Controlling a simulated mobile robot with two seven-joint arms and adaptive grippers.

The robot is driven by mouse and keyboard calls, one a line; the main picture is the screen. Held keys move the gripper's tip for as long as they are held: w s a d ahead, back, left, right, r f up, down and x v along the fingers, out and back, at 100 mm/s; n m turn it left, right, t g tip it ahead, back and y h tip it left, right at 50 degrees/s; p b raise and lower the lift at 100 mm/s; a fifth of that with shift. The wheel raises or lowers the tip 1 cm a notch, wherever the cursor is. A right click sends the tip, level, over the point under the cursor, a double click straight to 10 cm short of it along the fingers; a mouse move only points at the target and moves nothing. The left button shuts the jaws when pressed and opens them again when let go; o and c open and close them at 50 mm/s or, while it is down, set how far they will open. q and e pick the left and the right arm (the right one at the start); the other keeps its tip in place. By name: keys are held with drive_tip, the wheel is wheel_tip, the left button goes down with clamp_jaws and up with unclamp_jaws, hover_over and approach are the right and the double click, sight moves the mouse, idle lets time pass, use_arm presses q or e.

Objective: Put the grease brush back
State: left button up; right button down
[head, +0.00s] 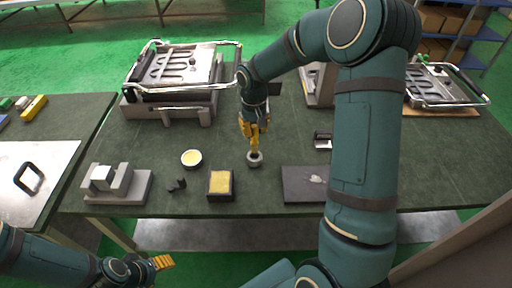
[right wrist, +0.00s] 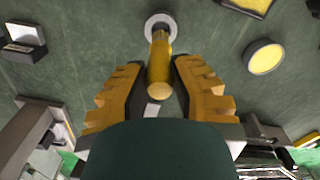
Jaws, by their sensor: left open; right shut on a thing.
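The grease brush, with a yellow handle, is held upright by my right gripper (head: 255,128) near the middle of the table. Its handle (right wrist: 159,62) runs between the fingers in the right wrist view. The brush's lower end meets a small round grey holder (head: 254,160), which also shows as a pale ring (right wrist: 160,22) in the right wrist view. Whether the brush is seated in it or just above it I cannot tell; the bristles are hidden. My left gripper (head: 163,262) is open and empty, low at the left, in front of the table edge.
A round tin with yellow contents (head: 191,158) and a black tray with a yellow pad (head: 221,185) stand left of the holder. A grey clamp block (head: 118,184) is further left. A dark plate (head: 304,186) lies right. A metal heating device (head: 178,80) stands behind.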

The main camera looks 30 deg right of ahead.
sight(254, 140)
drive_tip(key=shift+f+b, duration=0.35)
drive_tip(key=shift+f, duration=2.45)
drive_tip(key=c, duration=0.9)
unclamp_jaws()
drive_tip(key=shift+f, duration=0.15)
drive_tip(key=shift+c, duration=0.2)
drive_tip(key=shift+r, duration=0.45)
wheel_tip(254, 140, up, 12)
drive_tip(key=shift+f+p, duration=0.25)
drive_tip(key=shift+p, duration=0.65)
drive_tip(key=shift+s+f, duration=0.1)
